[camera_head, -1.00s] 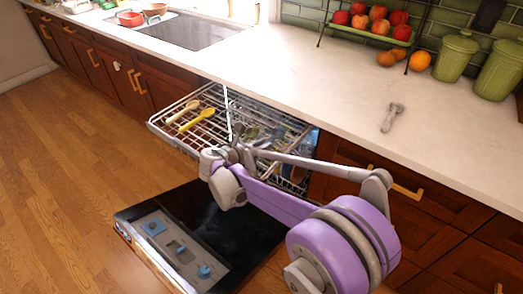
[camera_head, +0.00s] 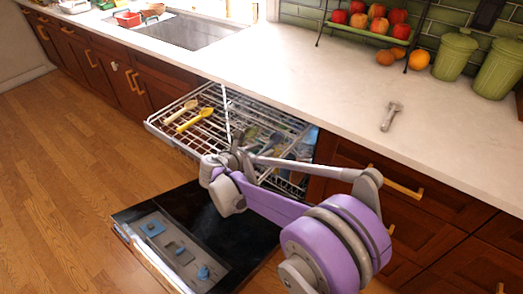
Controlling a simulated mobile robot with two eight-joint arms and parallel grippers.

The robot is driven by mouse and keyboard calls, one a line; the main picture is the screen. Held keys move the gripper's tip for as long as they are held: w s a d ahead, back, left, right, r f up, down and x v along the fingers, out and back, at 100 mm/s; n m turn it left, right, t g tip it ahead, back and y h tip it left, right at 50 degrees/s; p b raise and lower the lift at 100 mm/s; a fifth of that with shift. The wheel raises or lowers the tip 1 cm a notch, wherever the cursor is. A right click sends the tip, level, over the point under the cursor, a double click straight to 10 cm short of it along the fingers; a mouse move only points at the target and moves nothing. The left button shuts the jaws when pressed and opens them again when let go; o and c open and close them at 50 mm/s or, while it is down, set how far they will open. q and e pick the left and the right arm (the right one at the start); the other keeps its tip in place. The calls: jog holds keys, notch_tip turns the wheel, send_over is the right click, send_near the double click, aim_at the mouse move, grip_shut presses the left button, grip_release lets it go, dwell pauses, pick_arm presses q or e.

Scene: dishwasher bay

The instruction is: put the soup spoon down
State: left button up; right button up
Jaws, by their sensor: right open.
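My right gripper (camera_head: 238,147) is over the right part of the pulled-out dishwasher rack (camera_head: 160,128) and is open. My own wrist and arm partly hide what is under it. A yellow spoon (camera_head: 194,120) and a pale wooden-coloured spoon (camera_head: 181,111) lie side by side in the left part of the rack, apart from the gripper. Dark and grey utensils (camera_head: 270,141) lie in the rack just right of the gripper. I cannot tell which of these is the soup spoon. I see nothing clearly held. My left gripper is not in view.
The open dishwasher door (camera_head: 225,235) is below the rack. A grey utensil (camera_head: 390,116) lies on the pale countertop (camera_head: 320,90). A fruit rack (camera_head: 370,32) and green canisters (camera_head: 455,55) stand at the back right. The middle of the counter is clear.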

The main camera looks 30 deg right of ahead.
jog(key=shift+a+r, duration=0.2)
jog(key=shift+r, duration=0.05)
jog(key=p+v, duration=0.1)
jog(key=v, duration=1)
jog(key=shift+s+a+p, duration=0.2)
jog(key=shift+p, duration=0.15)
jog(key=shift+r, duration=0.15)
